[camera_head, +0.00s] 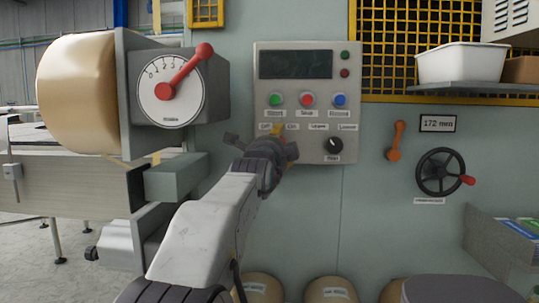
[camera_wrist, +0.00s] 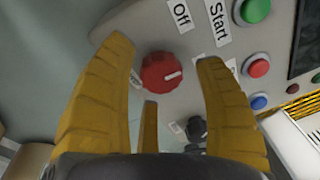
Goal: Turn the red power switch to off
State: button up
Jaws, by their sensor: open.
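The red power switch (camera_wrist: 168,73) is a round red knob on the grey control panel (camera_head: 300,82). A white pointer line on its face points right in the wrist view. An "Off" label (camera_wrist: 181,14) lies above it there. My gripper (camera_wrist: 165,52) is open, with its yellow fingers on either side of the knob. I cannot tell whether they touch it. In the head view, my gripper (camera_head: 278,138) is in front of the panel's lower left and hides most of the switch.
Green (camera_head: 275,100), red (camera_head: 307,100) and blue (camera_head: 340,100) buttons sit above my gripper. A black knob (camera_head: 334,145) is to its right. A red-handled dial (camera_head: 170,91) juts out at left. A handwheel (camera_head: 440,172) is at right.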

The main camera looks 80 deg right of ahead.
jog(key=a, duration=1)
jog(key=shift+w+f, duration=0.15)
jog(key=shift+f, duration=0.2)
jog(key=shift+a, duration=0.1)
